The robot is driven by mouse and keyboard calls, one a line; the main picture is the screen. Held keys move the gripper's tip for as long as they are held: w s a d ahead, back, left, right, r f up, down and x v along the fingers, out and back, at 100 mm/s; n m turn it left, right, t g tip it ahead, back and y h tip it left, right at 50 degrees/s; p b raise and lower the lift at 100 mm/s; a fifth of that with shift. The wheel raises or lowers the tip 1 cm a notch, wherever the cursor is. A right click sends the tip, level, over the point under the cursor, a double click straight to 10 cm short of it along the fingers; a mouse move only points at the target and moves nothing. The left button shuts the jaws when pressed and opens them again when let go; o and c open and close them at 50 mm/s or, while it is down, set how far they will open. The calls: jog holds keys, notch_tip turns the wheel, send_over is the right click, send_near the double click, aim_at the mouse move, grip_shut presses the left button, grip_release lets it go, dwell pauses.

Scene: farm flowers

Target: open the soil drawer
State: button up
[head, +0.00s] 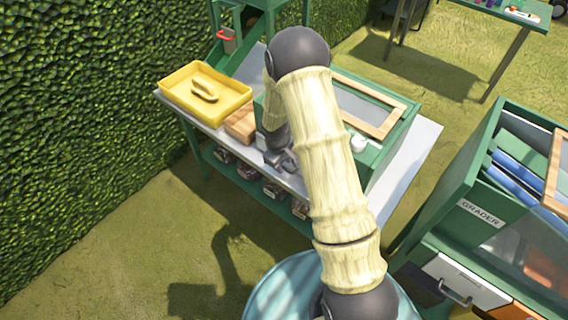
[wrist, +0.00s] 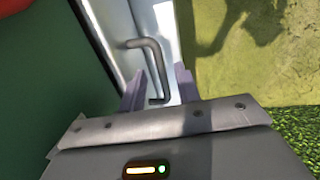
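In the wrist view a grey bar handle (wrist: 157,66) stands out from a pale panel (wrist: 105,28) beside a green wall. I take it as the soil drawer's handle, though no label shows. My gripper (wrist: 160,76) has its two fingers apart, one on each side of the handle's lower part. I cannot tell whether either finger touches it. In the head view my gripper (head: 279,158) is low at the front of the green box (head: 372,158) on the white-topped table. My arm hides most of that box's front, including the handle.
Several small boxes (head: 248,171) sit below the tabletop. A green grader cabinet (head: 482,215) stands at the right. Grass in front of the table is clear.

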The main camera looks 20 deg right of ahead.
jog(key=shift+f, duration=0.55)
jog(key=shift+c, duration=0.2)
grip_shut()
